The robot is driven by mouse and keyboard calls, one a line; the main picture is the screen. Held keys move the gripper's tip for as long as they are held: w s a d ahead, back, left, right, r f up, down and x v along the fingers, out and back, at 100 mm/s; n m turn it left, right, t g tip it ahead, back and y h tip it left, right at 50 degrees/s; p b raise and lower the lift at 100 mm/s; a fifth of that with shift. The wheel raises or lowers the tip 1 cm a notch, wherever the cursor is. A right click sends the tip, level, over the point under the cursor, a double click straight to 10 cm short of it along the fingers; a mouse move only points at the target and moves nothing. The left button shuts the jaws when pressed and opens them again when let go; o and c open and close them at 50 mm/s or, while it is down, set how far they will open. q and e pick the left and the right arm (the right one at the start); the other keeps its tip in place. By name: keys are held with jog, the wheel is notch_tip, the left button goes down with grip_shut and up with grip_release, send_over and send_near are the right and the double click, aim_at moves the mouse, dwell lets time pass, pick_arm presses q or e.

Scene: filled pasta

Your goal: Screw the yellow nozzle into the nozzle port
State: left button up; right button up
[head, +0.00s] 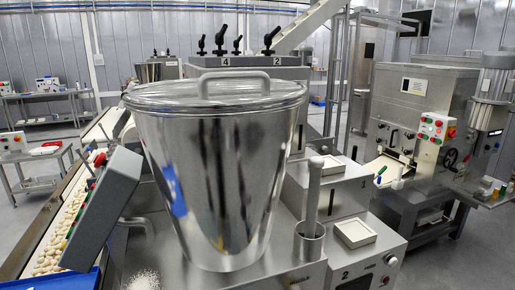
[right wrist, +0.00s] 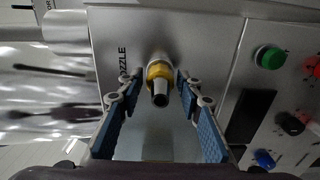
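The yellow nozzle (right wrist: 159,76), a yellow collar with a dark metallic tip facing the camera, is in the middle of the right wrist view. It stands out from a grey metal panel (right wrist: 205,35) beside printed lettering ending in "OZZLE". The nozzle port is hidden behind the nozzle, so I cannot tell how deep it sits. My right gripper (right wrist: 160,88) has its blue-padded fingers on both sides of the nozzle, apart, with a small gap visible on each side. Neither gripper shows in the head view, and my left gripper is in no view.
In the right wrist view, a green button (right wrist: 268,56) and a blue button (right wrist: 264,158) are on the right. In the head view, a large lidded steel hopper (head: 215,150) stands in front, a tilted control panel (head: 105,205) beside it, and another machine (head: 425,105) at right.

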grip_shut()
jog(key=m, duration=0.1)
jog(key=m+p, duration=0.1)
jog(key=m, duration=0.1)
jog(key=m+p, duration=0.1)
jog(key=m, duration=0.1)
jog(key=shift+r, duration=0.25)
jog(key=m+p, duration=0.1)
jog(key=m, duration=0.3)
jog(key=shift+p, duration=0.4)
jog(key=m, duration=0.2)
jog(key=shift+f+m, duration=0.25)
jog(key=shift+m, duration=0.05)
jog(key=shift+w, duration=0.1)
